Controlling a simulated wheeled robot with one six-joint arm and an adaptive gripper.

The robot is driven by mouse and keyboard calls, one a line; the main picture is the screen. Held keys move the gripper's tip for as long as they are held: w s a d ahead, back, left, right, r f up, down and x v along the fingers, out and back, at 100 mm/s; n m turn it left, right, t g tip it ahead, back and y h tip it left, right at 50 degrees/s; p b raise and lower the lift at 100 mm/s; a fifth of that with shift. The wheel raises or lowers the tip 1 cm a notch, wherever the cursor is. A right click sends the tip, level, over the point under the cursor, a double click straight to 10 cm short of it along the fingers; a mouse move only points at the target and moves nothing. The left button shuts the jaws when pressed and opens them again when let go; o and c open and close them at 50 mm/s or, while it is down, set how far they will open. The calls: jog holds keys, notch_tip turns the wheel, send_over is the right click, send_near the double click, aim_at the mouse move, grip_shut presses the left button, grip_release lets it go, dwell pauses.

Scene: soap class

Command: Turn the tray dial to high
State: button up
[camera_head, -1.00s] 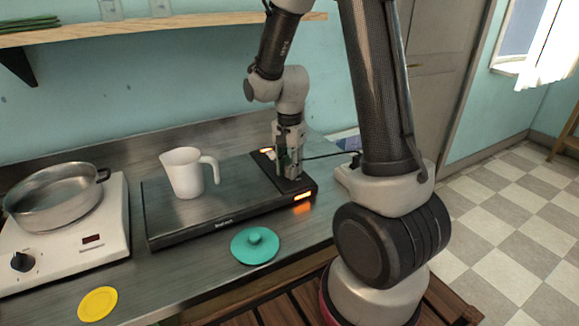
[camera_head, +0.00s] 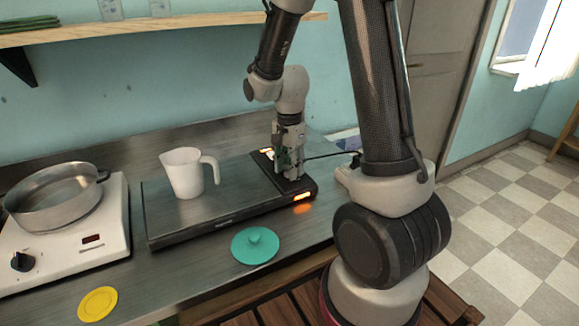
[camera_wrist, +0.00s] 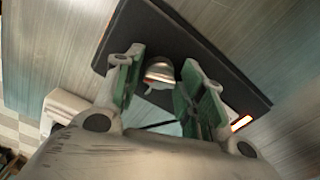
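The dial (camera_wrist: 160,73) is a shiny metal knob on the black tray, seen in the wrist view between my two green-padded fingers. My gripper (camera_wrist: 163,60) is open, with a finger on each side of the dial and a visible gap at least on the right. In the head view my gripper (camera_head: 290,170) points down over the right end of the black tray (camera_head: 225,222) and hides the dial. An orange light glows on the tray's front right. The dial's setting cannot be read.
A white pitcher (camera_head: 184,173) stands on the tray. A teal lid (camera_head: 255,246) and a yellow disc (camera_head: 98,304) lie on the counter in front. A pot (camera_head: 53,197) sits on a white hotplate (camera_head: 75,262) at left. A black cord runs right of my gripper.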

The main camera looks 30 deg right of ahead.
dwell(0.3)
notch_tip(320, 180, up, 12)
dwell(0.4)
dwell(0.4)
jog(key=shift+s+d+r+n+t, duration=0.25)
jog(key=shift+s+r+n+t, duration=0.8)
jog(key=shift+s+n, duration=1.8)
jog(key=shift+s+d+r+n+t, duration=0.35)
jog(key=shift+s+r+n, duration=1.45)
jog(key=shift+s, duration=1.95)
jog(key=shift+s+d+r+n+t, duration=0.2)
jog(key=shift+s+r+n+t, duration=0.85)
jog(key=shift+s+n, duration=1.85)
